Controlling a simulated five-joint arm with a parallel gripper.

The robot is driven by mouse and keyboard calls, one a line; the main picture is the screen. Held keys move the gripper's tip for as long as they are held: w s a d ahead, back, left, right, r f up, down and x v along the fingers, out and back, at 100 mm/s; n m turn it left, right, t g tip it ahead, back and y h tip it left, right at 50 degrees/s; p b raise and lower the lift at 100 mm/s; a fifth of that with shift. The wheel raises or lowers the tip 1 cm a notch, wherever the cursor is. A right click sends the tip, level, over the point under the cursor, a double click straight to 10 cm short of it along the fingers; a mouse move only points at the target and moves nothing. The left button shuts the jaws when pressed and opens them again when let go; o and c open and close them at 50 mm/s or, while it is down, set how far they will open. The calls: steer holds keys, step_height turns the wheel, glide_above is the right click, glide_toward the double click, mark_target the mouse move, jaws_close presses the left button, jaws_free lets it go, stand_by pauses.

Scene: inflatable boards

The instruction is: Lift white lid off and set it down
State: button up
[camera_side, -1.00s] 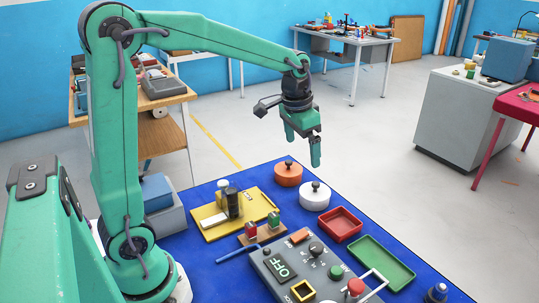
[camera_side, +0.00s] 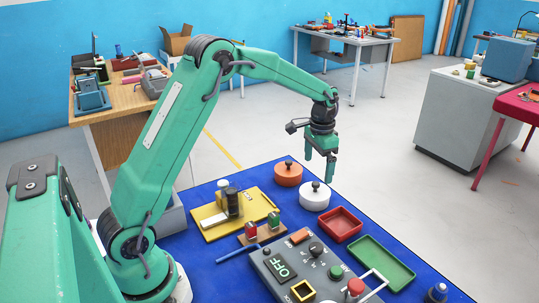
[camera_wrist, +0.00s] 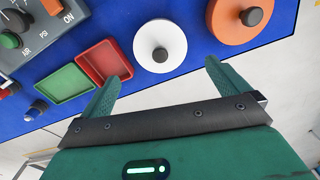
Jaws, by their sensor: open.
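The white lid (camera_side: 316,197) is round with a dark knob on top and sits on the blue mat, just right of and in front of the orange lid (camera_side: 288,174). In the wrist view the white lid (camera_wrist: 160,46) lies ahead of the fingers, with its knob uncovered. My gripper (camera_side: 319,170) points down above and slightly behind the white lid, not touching it. In the wrist view my gripper (camera_wrist: 158,82) has its two green fingers spread wide with nothing between them. What is under the white lid is hidden.
A red tray (camera_side: 341,222) and a green tray (camera_side: 385,262), both empty, lie to the right on the blue mat (camera_side: 213,273). A grey control panel (camera_side: 275,262) stands in front. A yellow board (camera_side: 205,222) with parts lies left.

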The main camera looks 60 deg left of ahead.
mark_target(316, 183)
steer(key=shift+f, duration=1.3)
steer(key=shift+f, duration=2.6)
steer(key=c, duration=0.8)
